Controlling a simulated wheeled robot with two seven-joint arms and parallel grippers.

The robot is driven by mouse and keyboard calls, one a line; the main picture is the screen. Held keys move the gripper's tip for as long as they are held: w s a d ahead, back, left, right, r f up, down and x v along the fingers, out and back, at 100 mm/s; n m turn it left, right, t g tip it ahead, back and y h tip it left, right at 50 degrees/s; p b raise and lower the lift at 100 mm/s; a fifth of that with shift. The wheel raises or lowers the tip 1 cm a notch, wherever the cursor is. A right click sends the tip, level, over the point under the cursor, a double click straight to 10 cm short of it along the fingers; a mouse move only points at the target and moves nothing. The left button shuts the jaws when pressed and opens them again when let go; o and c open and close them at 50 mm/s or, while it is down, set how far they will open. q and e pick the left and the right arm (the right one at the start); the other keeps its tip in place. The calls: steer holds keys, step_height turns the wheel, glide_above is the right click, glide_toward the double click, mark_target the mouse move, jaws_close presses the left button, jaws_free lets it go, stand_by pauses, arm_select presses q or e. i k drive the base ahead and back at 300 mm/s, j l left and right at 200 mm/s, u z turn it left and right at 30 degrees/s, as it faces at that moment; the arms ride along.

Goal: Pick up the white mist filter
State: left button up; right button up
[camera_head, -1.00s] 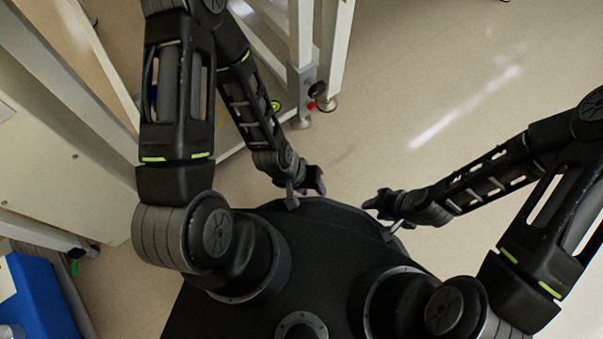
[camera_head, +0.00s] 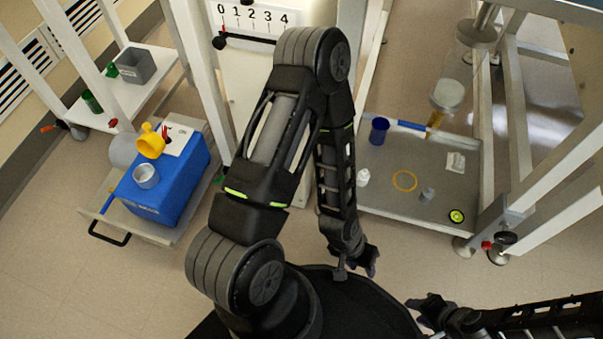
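I cannot tell for sure which item is the white mist filter. A small white piece (camera_head: 363,177) stands at the left side of the grey tray shelf on the right, partly beside my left forearm. A flat whitish piece (camera_head: 455,162) lies toward the back right of the same shelf. My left gripper (camera_head: 356,270) is in front of the shelf, over my base, with its fingers apart and nothing seen between them. My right gripper (camera_head: 420,318) is at the bottom, low over my base, with its fingers apart and apparently empty. Neither gripper touches either white piece.
The tray shelf (camera_head: 398,200) also holds a blue cup (camera_head: 379,130), a yellow ring (camera_head: 405,181), a small grey piece (camera_head: 427,195) and a yellow-black disc (camera_head: 456,216). White frame posts flank it. A blue box (camera_head: 160,190) sits on a cart at left. Floor between is clear.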

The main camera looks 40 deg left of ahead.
mark_target(363, 177)
steer(key=u, duration=0.8)
steer(key=i+l+z, duration=0.1)
steer(key=l+z, duration=0.2)
steer(key=l, duration=0.15)
steer(key=i+l+z, duration=0.1)
steer(key=l+z, duration=0.25)
steer(key=l, duration=0.1)
